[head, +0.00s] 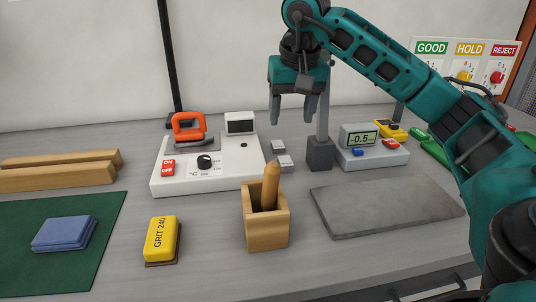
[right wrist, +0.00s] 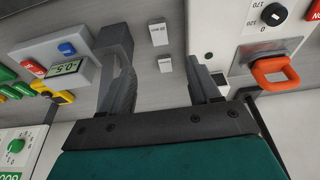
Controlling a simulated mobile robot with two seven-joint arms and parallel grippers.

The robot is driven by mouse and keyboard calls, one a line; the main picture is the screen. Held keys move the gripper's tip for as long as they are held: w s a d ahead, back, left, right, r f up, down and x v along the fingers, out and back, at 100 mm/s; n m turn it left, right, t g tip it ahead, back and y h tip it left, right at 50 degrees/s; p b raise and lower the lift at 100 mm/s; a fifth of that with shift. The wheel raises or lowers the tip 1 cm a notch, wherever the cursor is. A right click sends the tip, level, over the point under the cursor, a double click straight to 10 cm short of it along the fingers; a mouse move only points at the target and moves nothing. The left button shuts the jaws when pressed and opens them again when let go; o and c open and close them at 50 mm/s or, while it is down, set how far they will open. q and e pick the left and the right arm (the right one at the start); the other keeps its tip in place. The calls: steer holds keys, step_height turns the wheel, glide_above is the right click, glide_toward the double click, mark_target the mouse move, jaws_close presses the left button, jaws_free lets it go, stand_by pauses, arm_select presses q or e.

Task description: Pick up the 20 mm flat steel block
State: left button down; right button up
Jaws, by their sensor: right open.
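Two small grey flat blocks lie on the bench between the white hot-plate unit and the gauge stand. The nearer block (head: 286,162) has a pale label, too small to read; it also shows in the right wrist view (right wrist: 158,33). The farther block (head: 279,146) shows in the right wrist view (right wrist: 165,64) too. I cannot tell which is the 20 mm one. My right gripper (head: 292,112) is open and empty, pointing down above and behind the blocks. In the right wrist view its fingers (right wrist: 160,75) straddle the farther block's position in the picture, apart from it. My left gripper is not in view.
The white hot-plate unit (head: 215,180) with an orange-handled tool (head: 188,127) is left of the blocks. The gauge stand (head: 320,152) and display (head: 360,138) are close right. A wooden holder (head: 266,228) stands in front. A grey slab (head: 385,205) lies front right.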

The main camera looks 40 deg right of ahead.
steer(key=b, duration=0.2)
glide_above(286, 160)
steer(key=s, duration=0.2)
steer(key=f, duration=0.6)
steer(key=shift+w+a+f, duration=0.25)
steer(key=shift+a+f, duration=0.05)
steer(key=shift+f, duration=0.1)
steer(key=x, duration=0.4)
steer(key=shift+a+f+b, duration=0.15)
steer(key=shift+f+b, duration=0.15)
steer(key=shift+f, duration=0.1)
steer(key=shift+w+f, duration=0.1)
steer(key=shift+f, duration=0.35)
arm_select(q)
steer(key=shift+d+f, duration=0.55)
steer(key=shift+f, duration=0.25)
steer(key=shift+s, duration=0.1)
arm_select(e)
steer(key=shift+c, duration=0.4)
steer(key=c, duration=0.5)
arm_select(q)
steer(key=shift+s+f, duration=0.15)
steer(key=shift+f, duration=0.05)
arm_select(e)
jaws_close()
